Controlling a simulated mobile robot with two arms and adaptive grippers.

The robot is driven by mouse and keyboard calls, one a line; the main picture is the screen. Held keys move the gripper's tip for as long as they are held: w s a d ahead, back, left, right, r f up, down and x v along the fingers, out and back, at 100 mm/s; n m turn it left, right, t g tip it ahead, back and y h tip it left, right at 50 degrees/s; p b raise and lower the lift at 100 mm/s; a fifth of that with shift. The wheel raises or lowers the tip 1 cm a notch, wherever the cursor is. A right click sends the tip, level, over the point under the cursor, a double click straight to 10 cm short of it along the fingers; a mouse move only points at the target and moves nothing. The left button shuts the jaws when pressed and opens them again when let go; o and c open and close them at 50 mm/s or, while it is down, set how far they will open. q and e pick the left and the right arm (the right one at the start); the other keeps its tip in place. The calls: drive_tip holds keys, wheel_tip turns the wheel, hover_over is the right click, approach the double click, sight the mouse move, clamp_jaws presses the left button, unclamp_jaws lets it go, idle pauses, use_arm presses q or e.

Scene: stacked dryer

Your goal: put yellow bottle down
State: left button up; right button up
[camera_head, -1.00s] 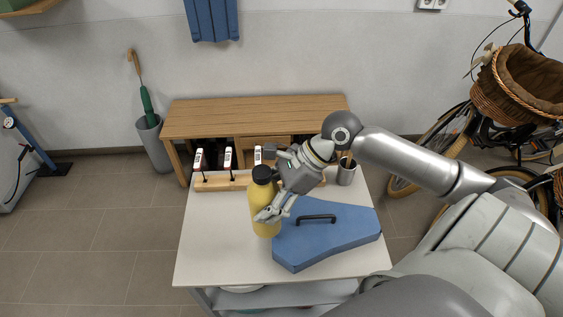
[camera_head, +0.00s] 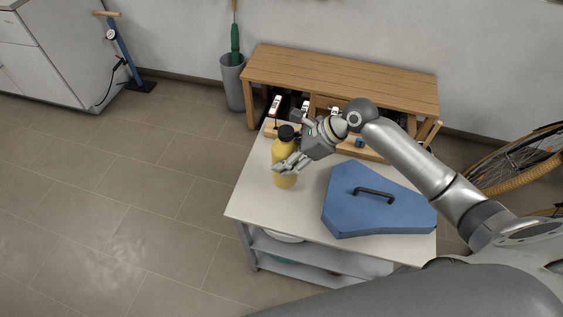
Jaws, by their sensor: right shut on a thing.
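The yellow bottle (camera_head: 284,178) with a black cap stands upright at the left part of the white table (camera_head: 250,200). My right gripper (camera_head: 288,163) comes in from the right and is shut on the bottle, its fingers around the body. I cannot tell whether the bottle's base touches the table top or hangs just above it. My left gripper is not in view.
A blue case (camera_head: 370,210) with a black handle lies right of the bottle. A wooden rack with several white-and-red items stands behind. A wooden bench (camera_head: 340,78) is at the back. The tabletop's front left is clear.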

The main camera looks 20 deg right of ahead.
drive_tip(key=shift+w+a+f, duration=0.15)
drive_tip(key=shift+w+f, duration=0.1)
drive_tip(key=shift+f, duration=0.6)
drive_tip(key=shift+w+a+f, duration=0.15)
drive_tip(key=shift+w+f, duration=0.05)
drive_tip(key=shift+f, duration=0.6)
drive_tip(key=shift+w+a+f, duration=0.15)
drive_tip(key=shift+w+f, duration=0.1)
drive_tip(key=shift+f, duration=0.6)
drive_tip(key=o, duration=1.3)
drive_tip(key=shift+s, duration=0.1)
drive_tip(key=shift+o, duration=0.2)
drive_tip(key=v, duration=1.2)
